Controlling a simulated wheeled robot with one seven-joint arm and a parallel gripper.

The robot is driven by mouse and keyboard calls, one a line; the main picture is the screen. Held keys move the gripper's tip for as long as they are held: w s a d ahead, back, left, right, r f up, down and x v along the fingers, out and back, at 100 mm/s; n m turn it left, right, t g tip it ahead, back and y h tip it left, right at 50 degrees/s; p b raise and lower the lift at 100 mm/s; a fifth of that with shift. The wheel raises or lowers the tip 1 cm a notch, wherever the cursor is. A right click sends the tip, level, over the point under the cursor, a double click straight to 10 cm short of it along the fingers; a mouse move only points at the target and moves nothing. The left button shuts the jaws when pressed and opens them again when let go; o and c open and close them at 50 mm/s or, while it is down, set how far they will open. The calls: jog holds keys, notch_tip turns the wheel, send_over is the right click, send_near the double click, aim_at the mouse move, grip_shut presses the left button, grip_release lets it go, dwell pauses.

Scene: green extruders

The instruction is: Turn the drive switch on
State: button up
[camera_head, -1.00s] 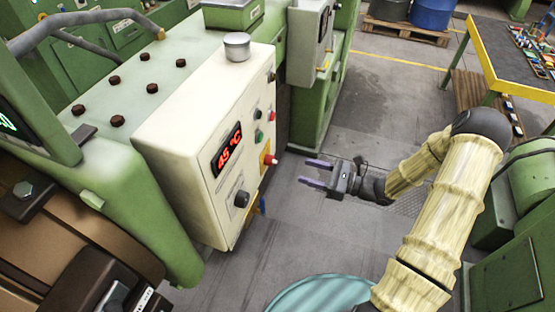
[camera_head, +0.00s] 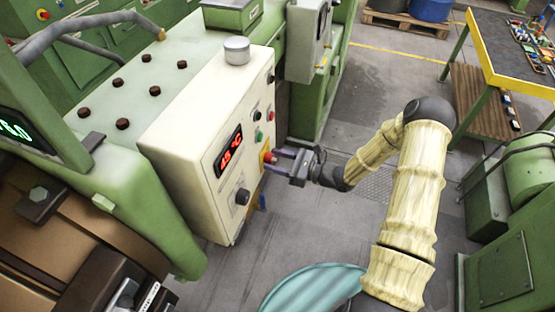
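The cream control panel (camera_head: 205,165) on the green machine carries a red switch on a yellow base (camera_head: 268,158), a black rotary knob (camera_head: 242,196) and small buttons. No readable label shows which one is the drive switch. The fingertips are close to the red switch. I cannot tell whether they touch it or stand on both sides of it. Nothing shows held in the gripper.
A lit red display (camera_head: 228,152) sits above the black knob. A grey box (camera_head: 308,40) hangs on the machine behind the panel. A yellow-edged table (camera_head: 480,60) stands at the back right and a green machine (camera_head: 500,260) at the lower right. The floor between is clear.

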jog(key=c, duration=0.8)
jog(key=shift+d+m, duration=0.1)
jog(key=shift+m, duration=0.3)
jog(key=shift+m+p, duration=1.9)
jog(key=shift+m, duration=4.7)
